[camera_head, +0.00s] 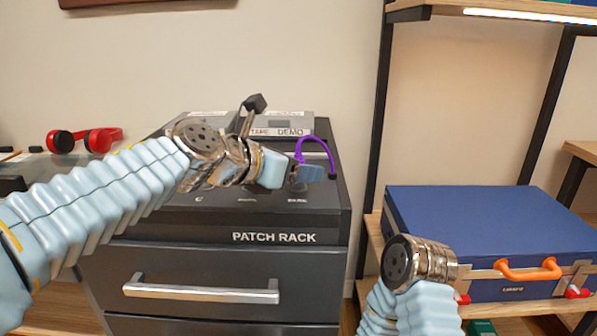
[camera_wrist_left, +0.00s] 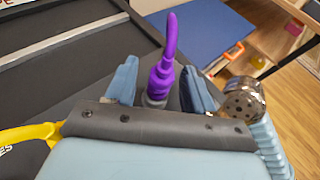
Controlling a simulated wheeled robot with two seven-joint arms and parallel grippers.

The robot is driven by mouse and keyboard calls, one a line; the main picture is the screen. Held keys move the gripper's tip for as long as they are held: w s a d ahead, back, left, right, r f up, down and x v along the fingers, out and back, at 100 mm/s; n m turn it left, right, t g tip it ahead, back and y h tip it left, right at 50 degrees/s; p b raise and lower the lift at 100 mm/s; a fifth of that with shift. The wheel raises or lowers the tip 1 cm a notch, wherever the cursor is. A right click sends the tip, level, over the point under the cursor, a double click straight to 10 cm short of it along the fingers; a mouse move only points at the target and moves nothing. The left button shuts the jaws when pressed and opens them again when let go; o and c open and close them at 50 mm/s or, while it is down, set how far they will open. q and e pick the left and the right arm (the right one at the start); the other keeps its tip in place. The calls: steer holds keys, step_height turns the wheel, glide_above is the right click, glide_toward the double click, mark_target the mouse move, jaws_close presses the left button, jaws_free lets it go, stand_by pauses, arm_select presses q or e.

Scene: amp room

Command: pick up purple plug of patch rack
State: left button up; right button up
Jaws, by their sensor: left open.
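The purple plug (camera_wrist_left: 162,78) stands upright on top of the dark patch rack (camera_head: 274,238), with its purple cable (camera_head: 318,144) arching up from it. In the left wrist view the plug is between the two blue fingers of my left gripper (camera_wrist_left: 159,82), with gaps on both sides. In the head view my left gripper (camera_head: 302,172) reaches over the rack top and hides most of the plug body. The left gripper is open. My right arm shows at the lower right of the head view, but its fingers are not visible.
A grey device labelled TAPE DEMO (camera_head: 285,124) sits at the back of the rack top. Red headphones (camera_head: 85,140) lie to the left. A blue case with an orange handle (camera_head: 490,225) rests on a wooden shelf to the right. A yellow item (camera_wrist_left: 30,133) shows in the left wrist view.

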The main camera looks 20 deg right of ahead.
mark_target(296, 154)
arm_select(q)
jaws_close()
stand_by(0.3)
steer(key=shift+r, duration=0.1)
steer(key=r, duration=0.1)
steer(key=r+p, duration=0.2)
steer(key=r, duration=0.1)
steer(key=shift+s+a, duration=0.1)
steer(key=shift+a, duration=0.15)
steer(key=r+v, duration=0.1)
steer(key=v, duration=0.7)
steer(key=d+r+p+v, duration=0.1)
steer(key=v, duration=0.6)
steer(key=shift+s+r, duration=0.45)
steer(key=shift+r, duration=0.1)
